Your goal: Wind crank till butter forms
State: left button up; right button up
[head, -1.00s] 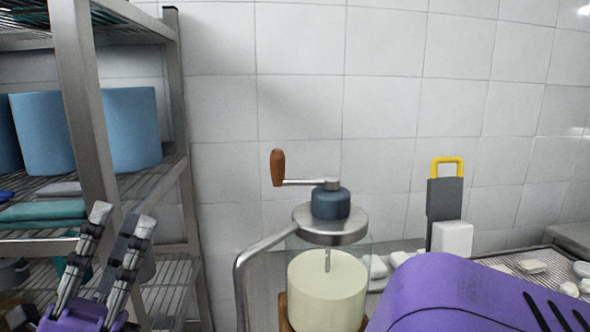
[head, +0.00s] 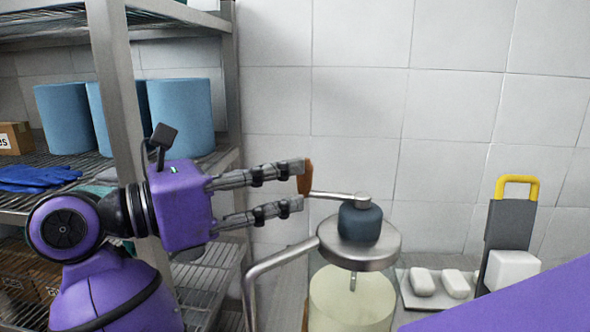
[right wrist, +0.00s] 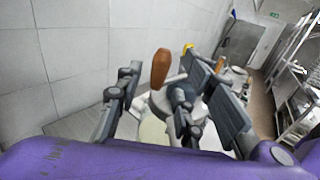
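The churn has a glass jar of pale cream (head: 350,300), a round metal lid (head: 385,247) and a dark blue gear housing (head: 360,223). Its crank arm (head: 335,195) points left to an upright brown wooden handle (head: 305,178). My right gripper (head: 298,184) is open, its fingers pointing right, with the upper fingertip overlapping the handle in the head view. In the right wrist view the handle (right wrist: 160,69) shows upright between the spread fingers (right wrist: 150,95), apparently not clamped. The lower jar is cut off in the head view. My left gripper is out of view.
A metal rack (head: 115,100) with blue rolls (head: 181,117) and blue gloves (head: 38,176) stands at left. A tray with white blocks (head: 437,283) and a yellow-handled grey tool (head: 508,230) stand right of the churn. A tiled wall is close behind.

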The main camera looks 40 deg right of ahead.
jog(key=shift+x, duration=1.25)
grip_shut()
